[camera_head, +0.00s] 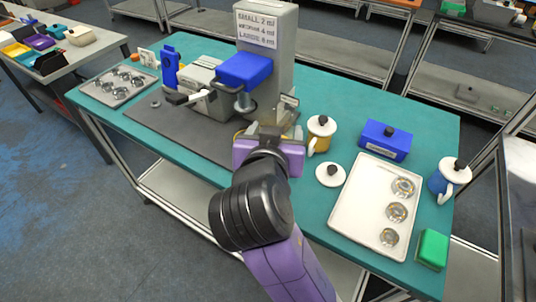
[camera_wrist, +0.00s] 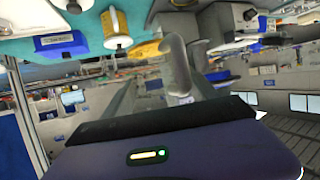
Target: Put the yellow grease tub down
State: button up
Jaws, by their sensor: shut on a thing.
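My gripper (camera_head: 268,136) is over the teal table in front of the blue-and-grey machine, its fingers mostly hidden by my wrist in the head view. In the wrist view, a yellow part (camera_wrist: 146,49) shows beside my grey finger, and the rest is hidden. I cannot tell whether the tub touches the surface below.
A yellow mug with a white lid (camera_head: 321,128) stands close at the right. A loose white lid (camera_head: 330,175), a white tray (camera_head: 348,215) with metal rings, a blue box (camera_head: 385,141), a blue mug (camera_head: 440,184) and a green block (camera_head: 432,250) are further right. The dark mat (camera_head: 195,138) is partly bare.

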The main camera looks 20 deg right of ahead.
notch_tip(320, 180, down, 16)
jog(key=shift+f+p, duration=0.1)
jog(key=shift+p, duration=0.2)
dwell(0.3)
jog(key=o, duration=1.4)
jog(key=shift+f, duration=0.1)
jog(key=shift+r, duration=0.2)
jog(key=shift+s+a, duration=0.25)
jog(key=shift+s, duration=0.05)
jog(key=b+v, duration=0.1)
jog(key=v, duration=1)
jog(key=shift+b, duration=0.35)
jog(key=shift+s+r, duration=0.1)
